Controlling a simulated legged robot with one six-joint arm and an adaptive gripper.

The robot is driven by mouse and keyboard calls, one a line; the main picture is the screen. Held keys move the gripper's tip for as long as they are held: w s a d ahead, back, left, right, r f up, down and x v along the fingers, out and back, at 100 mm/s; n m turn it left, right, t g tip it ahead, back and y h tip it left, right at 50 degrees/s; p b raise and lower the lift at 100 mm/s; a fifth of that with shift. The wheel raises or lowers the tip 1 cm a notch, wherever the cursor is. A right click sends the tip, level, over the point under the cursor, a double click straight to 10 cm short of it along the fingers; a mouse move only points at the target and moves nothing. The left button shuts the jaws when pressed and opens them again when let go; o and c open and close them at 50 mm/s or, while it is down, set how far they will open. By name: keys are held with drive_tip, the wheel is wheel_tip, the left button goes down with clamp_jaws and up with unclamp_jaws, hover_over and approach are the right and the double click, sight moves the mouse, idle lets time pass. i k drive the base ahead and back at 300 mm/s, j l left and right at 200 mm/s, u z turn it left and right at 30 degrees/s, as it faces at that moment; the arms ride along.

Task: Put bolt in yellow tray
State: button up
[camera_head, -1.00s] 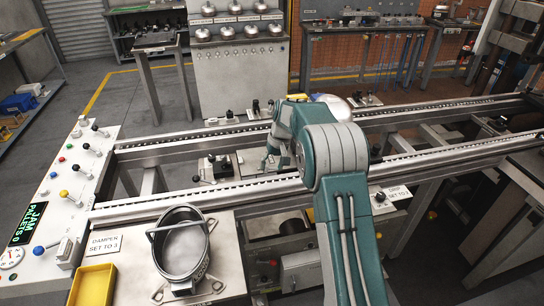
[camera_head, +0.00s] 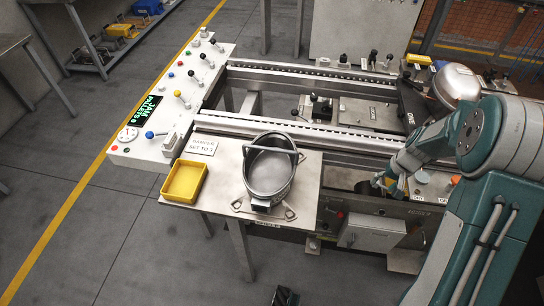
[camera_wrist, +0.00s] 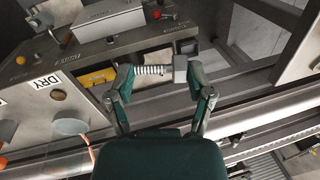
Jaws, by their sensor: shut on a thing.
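The yellow tray (camera_head: 183,182) is empty and sits on the left end of the metal side table, in the head view. My gripper (camera_head: 391,187) is well to the right of it, over the front of the machine bench. In the wrist view my gripper (camera_wrist: 160,75) is shut on the bolt (camera_wrist: 152,70), with a fingertip at each end. The bolt is too small to make out in the head view.
A round metal pot with handles (camera_head: 270,170) stands on the side table (camera_head: 222,172), between the tray and my gripper. A sign (camera_head: 201,147) lies behind the tray. The lever panel (camera_head: 170,110) is at the left, and rails run behind the table.

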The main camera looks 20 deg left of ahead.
sight(188, 184)
drive_tip(key=k+j+z, duration=0.15)
drive_tip(key=z, duration=0.3)
drive_tip(key=k+z, duration=0.2)
drive_tip(key=z, duration=0.25)
drive_tip(key=k+j+z, duration=0.1)
drive_tip(key=z, duration=0.35)
drive_tip(key=k+z, duration=0.25)
drive_tip(key=k, duration=0.2)
drive_tip(key=k+z, duration=0.25)
drive_tip(key=k, duration=0.2)
drive_tip(key=k+u, duration=0.3)
drive_tip(key=k+j+u, duration=0.1)
drive_tip(key=u, duration=0.25)
drive_tip(key=j+u, duration=0.1)
drive_tip(key=u, duration=0.35)
drive_tip(key=k+j+u, duration=0.1)
drive_tip(key=u, duration=0.35)
drive_tip(key=j+u, duration=0.1)
drive_tip(key=u, duration=0.3)
